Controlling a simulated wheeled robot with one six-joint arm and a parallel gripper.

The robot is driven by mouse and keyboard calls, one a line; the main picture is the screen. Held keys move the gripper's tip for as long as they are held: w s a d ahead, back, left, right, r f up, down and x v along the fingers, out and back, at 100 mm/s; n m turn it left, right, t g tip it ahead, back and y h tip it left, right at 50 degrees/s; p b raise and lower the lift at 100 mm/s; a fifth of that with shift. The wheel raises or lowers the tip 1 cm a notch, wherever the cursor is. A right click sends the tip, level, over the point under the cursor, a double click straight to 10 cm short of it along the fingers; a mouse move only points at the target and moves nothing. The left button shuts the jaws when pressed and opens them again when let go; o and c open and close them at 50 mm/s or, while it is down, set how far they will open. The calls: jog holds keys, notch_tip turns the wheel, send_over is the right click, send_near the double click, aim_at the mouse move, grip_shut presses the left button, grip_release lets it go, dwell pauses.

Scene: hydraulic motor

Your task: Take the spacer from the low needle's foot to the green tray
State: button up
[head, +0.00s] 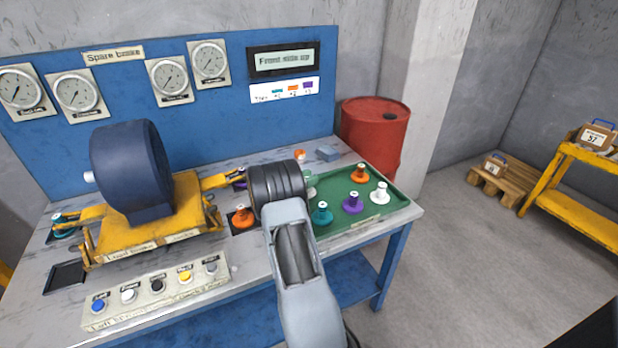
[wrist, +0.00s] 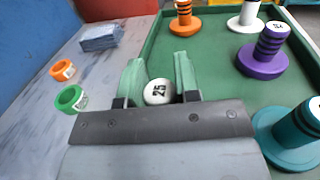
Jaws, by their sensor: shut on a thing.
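My gripper (wrist: 158,85) is shut on a spacer with a round white top marked 25 (wrist: 158,92). The wrist view shows this top between the green fingers; the spacer's body is hidden. The gripper is over the left part of the green tray (head: 385,215), mostly behind my wrist in the head view. The tray holds an orange spacer (head: 360,173), a white one (head: 379,192), a purple one (head: 352,203) and a teal one (head: 321,213). An orange spacer (head: 243,217) and a teal one (head: 62,226) stand at the motor's feet. A dark foot pad (head: 67,275) is bare.
A dark blue motor (head: 132,168) sits on a yellow frame (head: 150,235). Gauges (head: 170,78) hang on the blue panel. An orange ring (wrist: 62,69), a green ring (wrist: 71,98) and a blue-grey block (wrist: 101,37) lie left of the tray. A button box (head: 155,293) is in front.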

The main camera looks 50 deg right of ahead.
jog(key=shift+f+b, duration=0.45)
jog(key=shift+f, duration=0.15)
dwell(0.3)
jog(key=shift+s+a+f+b, duration=0.15)
jog(key=shift+s+f+b, duration=0.15)
jog(key=shift+f, duration=0.3)
jog(key=o, duration=1.1)
jog(key=shift+f, duration=0.1)
notch_tip(320, 180, up, 6)
jog(key=shift+a+f+p, duration=0.1)
jog(key=shift+f+p, duration=0.05)
jog(key=shift+p, duration=0.3)
jog(key=s+a+r, duration=0.3)
jog(key=s+a+r+p, duration=0.1)
jog(key=s+a+r, duration=0.4)
jog(key=s+r, duration=0.1)
jog(key=s, duration=0.1)
jog(key=shift+a+r+p, duration=0.2)
jog(key=shift+a+p, duration=0.2)
